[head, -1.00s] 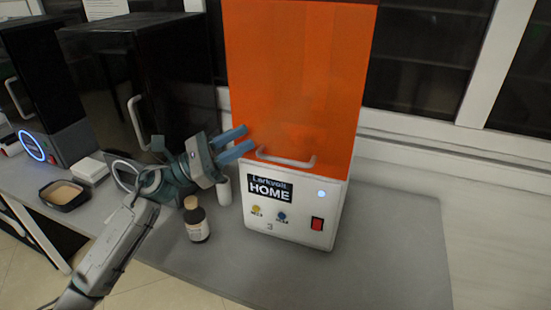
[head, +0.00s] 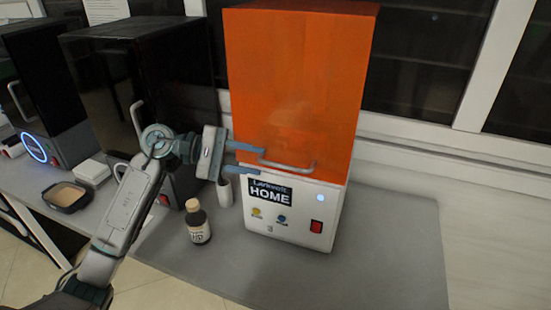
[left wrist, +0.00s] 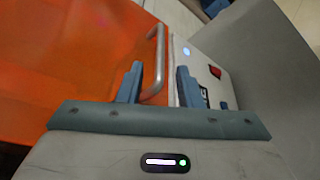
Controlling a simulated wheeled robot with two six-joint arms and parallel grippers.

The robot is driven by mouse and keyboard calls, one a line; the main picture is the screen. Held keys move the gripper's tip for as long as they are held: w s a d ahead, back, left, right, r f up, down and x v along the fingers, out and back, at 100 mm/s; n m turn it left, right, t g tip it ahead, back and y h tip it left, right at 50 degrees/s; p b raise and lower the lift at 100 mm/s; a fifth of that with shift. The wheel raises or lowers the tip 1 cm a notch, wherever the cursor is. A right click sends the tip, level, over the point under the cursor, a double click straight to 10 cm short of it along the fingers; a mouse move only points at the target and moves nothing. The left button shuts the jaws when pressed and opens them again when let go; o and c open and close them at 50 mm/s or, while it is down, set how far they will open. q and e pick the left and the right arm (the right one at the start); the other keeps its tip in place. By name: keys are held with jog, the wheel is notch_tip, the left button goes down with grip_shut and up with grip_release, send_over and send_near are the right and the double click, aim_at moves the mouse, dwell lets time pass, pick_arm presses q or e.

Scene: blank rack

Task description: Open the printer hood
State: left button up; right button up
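The printer has an orange hood (head: 292,80) with a grey bar handle (head: 290,165) near its lower edge. The hood sits down on the white base (head: 262,226) marked HOME. My left gripper (head: 261,162) is open, with its blue fingers above and below the left end of the handle. In the left wrist view, the handle (left wrist: 159,62) shows between the two open fingers (left wrist: 160,75), with a gap on both sides; contact cannot be told. My right gripper is not in view.
A brown bottle (head: 197,222) and a white cup (head: 225,191) stand on the grey table (head: 400,245), left of the printer. Black machines (head: 160,75) stand farther left, with a small black tray (head: 66,197) in front. The table right of the printer is clear.

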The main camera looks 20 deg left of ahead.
aim_at(270, 163)
pick_arm(q)
jog(key=p+x, duration=0.1)
jog(key=x, duration=0.3)
jog(key=shift+d+r+p, duration=0.1)
jog(key=shift+d+p, duration=0.1)
jog(key=shift+p, duration=0.15)
jog(key=shift+w+d, duration=0.2)
jog(key=shift+d, duration=0.35)
jog(key=shift+d+f, duration=0.1)
jog(key=shift+f, duration=0.2)
jog(key=shift+c, duration=0.6)
grip_shut()
